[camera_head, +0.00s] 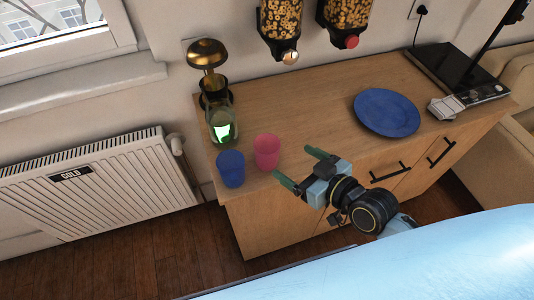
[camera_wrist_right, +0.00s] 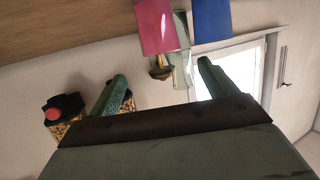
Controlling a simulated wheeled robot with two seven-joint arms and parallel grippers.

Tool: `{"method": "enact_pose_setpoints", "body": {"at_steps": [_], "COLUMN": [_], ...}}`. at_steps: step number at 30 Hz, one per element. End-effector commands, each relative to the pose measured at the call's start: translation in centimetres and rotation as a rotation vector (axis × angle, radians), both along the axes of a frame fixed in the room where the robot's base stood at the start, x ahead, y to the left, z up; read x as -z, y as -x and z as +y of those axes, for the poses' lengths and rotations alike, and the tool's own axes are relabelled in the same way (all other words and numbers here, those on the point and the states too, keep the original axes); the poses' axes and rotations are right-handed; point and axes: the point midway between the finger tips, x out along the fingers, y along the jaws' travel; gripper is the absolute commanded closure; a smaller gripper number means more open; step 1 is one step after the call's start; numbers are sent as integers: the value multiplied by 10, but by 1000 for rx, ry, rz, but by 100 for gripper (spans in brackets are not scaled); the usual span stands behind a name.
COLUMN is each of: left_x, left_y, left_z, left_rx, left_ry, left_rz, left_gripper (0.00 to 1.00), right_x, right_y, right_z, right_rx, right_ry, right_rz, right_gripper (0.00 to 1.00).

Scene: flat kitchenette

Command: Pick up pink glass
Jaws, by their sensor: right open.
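The pink glass (camera_head: 267,152) stands upright on the wooden counter near its front left, just right of a blue glass (camera_head: 230,169). My right gripper (camera_head: 291,166) is open and empty at the counter's front edge, to the right of the pink glass, with its fingers pointing left. It does not appear to touch the glass. In the right wrist view the pink glass (camera_wrist_right: 156,27) is at the top, beyond the open fingers (camera_wrist_right: 160,84), with the blue glass (camera_wrist_right: 211,20) beside it. My left gripper does not show.
A glass jar with green content (camera_head: 222,123) stands behind the glasses, by a brass lamp (camera_head: 207,53). A blue plate (camera_head: 387,112) lies on the counter (camera_head: 310,110) to the right. Cereal dispensers (camera_head: 281,28) hang on the wall. The counter's middle is clear.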

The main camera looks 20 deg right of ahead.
Motion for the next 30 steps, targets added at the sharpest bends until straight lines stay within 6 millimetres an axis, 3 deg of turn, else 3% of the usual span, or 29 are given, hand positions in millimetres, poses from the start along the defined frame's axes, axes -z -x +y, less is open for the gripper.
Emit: {"method": "enact_pose_setpoints", "body": {"at_steps": [12, 30], "left_x": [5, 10], "left_y": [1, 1], "left_z": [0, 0], "left_rx": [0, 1], "left_ry": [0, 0], "left_rz": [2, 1], "left_gripper": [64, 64], "right_x": [20, 42], "right_y": [-61, -112], "right_z": [28, 52], "right_rx": [3, 2], "right_ry": [-5, -2], "right_rz": [-8, -7], "right_gripper": [16, 16]}}
